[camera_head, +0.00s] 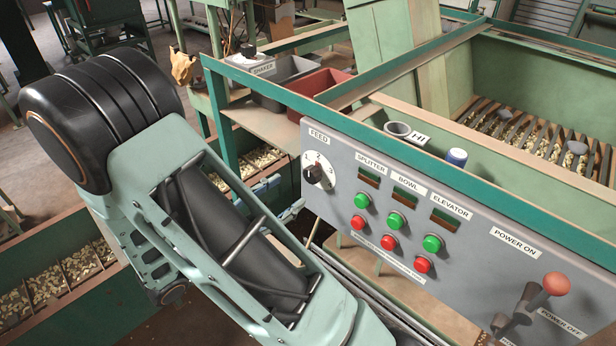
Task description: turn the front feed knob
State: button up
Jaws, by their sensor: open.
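The feed knob (311,173) is a small black knob on a white round dial marked 1, 2 and 3. It sits under the FEED label (319,137) at the left end of the grey control panel (345,243). Its pointer setting is too small to tell for sure. My own arm fills the left and lower middle of the head view, its large green link passing left of and below the knob. I cannot make out my gripper; it may be hidden behind the arm. Nothing visibly touches the knob.
Right of the knob are green buttons (396,220), red buttons (388,242) and a red-balled power lever (556,284). A second dark knob (248,50) labelled SHAKER stands behind. A green rail (400,136) runs above the panel. Nut hoppers (62,254) lie left and upper right.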

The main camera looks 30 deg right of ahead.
aim_at(309, 177)
jog(key=x, duration=0.7)
jog(key=shift+w+d, duration=0.1)
jog(key=shift+d, duration=0.2)
jog(key=shift+c, duration=0.4)
jog(key=c, duration=1.1)
jog(key=shift+p, duration=0.3)
